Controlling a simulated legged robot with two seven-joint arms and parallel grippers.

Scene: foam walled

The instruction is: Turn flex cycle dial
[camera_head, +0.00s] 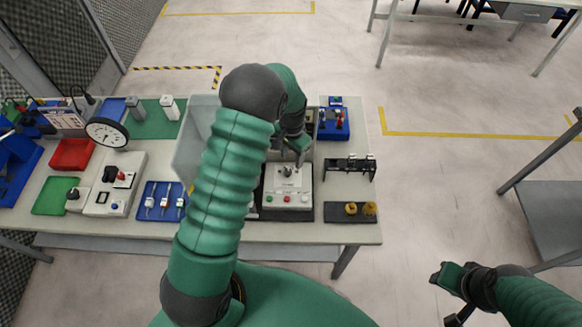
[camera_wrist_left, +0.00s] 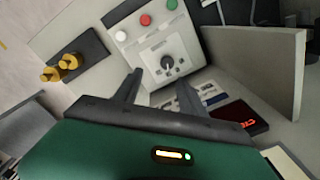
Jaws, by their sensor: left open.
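The dial (camera_head: 287,171) is a dark knob on a light grey control panel (camera_head: 298,201) with green, red and white buttons. It also shows in the left wrist view (camera_wrist_left: 168,62), near the top middle, with a printed scale around it. My left gripper (camera_head: 291,155) hangs over the panel, partly hidden by its own arm. In the left wrist view its two fingers (camera_wrist_left: 160,80) are spread apart, with the dial just beyond the tips and no visible contact. My right gripper (camera_head: 450,294) is at the lower right, away from the table; its jaw opening is unclear.
Other trays and devices fill the table's left side.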

